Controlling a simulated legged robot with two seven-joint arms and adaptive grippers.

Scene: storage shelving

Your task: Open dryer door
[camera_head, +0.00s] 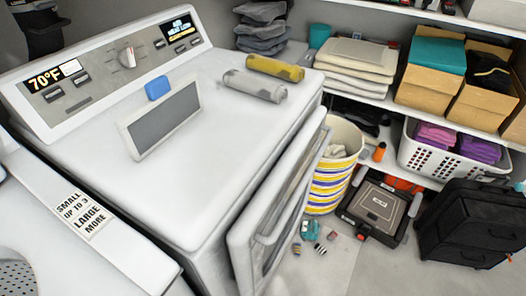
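The white dryer (205,195) fills the left middle, its top and control panel (125,62) in sight, the panel display reading 70°F. Its front faces right. The dryer door (246,262) is on that front, seen steeply from above. The door stands out from the body with a dark gap along its top edge, so it looks ajar. A pale bar-like handle (272,232) runs along the door. The lower part of the door is cut off by the picture's edge. Neither of my grippers shows in this view, and nothing is seen touching the door.
A yellow roll (275,68), a grey roll (254,86) and a blue block (157,88) are on the dryer. A striped basket (330,185), a dark toolbox (378,207) and a black suitcase (473,225) stand right. Small items litter the otherwise clear floor (345,265).

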